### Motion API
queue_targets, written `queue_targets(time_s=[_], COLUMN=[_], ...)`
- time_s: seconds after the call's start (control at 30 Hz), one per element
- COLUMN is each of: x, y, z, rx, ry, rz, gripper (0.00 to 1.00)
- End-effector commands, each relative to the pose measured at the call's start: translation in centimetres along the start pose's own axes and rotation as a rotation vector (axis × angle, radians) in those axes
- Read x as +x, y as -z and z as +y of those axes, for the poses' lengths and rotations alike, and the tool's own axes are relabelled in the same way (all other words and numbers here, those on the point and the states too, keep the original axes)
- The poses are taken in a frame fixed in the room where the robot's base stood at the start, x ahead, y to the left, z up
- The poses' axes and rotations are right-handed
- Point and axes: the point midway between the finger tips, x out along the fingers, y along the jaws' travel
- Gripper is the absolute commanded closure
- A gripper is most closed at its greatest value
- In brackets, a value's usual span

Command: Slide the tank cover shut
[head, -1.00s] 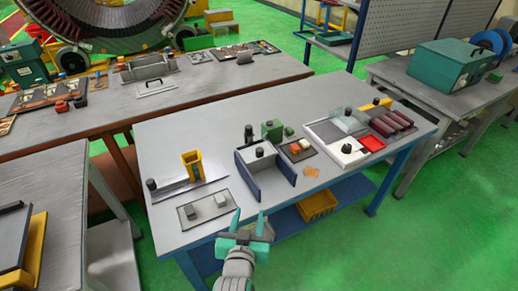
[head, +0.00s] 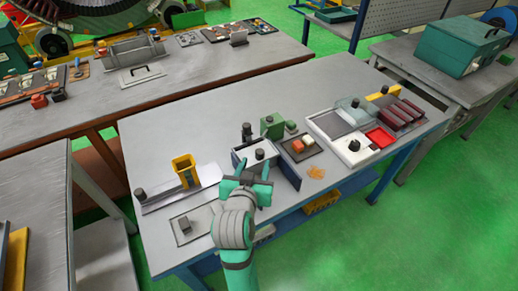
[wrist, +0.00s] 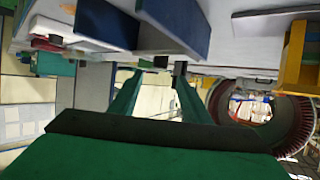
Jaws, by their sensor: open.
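I cannot tell for certain which part is the tank cover. A see-through greenish cover (head: 353,108) with a dark knob stands at the back of a white-framed unit (head: 318,128) on the right of the table. A pale block with a black knob (head: 259,154) sits between dark blue side walls (head: 284,172) near the table's middle. My gripper (head: 247,178) is open and empty, just in front of this blue-walled unit and well left of the see-through cover. In the wrist view, my gripper's green fingers (wrist: 158,78) are apart, with a dark blue wall (wrist: 180,22) above them.
A yellow upright holder (head: 185,170) stands on a metal plate at left. A flat tray with a small grey block (head: 183,225) lies at front left. A green block (head: 272,125) and a tray with orange and white pieces (head: 302,147) stand nearby. The table's back left is clear.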

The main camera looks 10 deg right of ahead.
Motion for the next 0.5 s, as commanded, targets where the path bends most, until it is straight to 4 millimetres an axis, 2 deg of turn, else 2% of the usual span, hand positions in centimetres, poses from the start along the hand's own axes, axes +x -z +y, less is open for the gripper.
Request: queue_targets(time_s=[0.3, 0.5], x=[5.6, 8.2], y=[0.0, 0.0], z=[0.1, 0.1], rx=[-0.001, -0.001], ry=[-0.002, -0.002], rz=[0.0, 0.001], gripper=[0.57, 0.57])
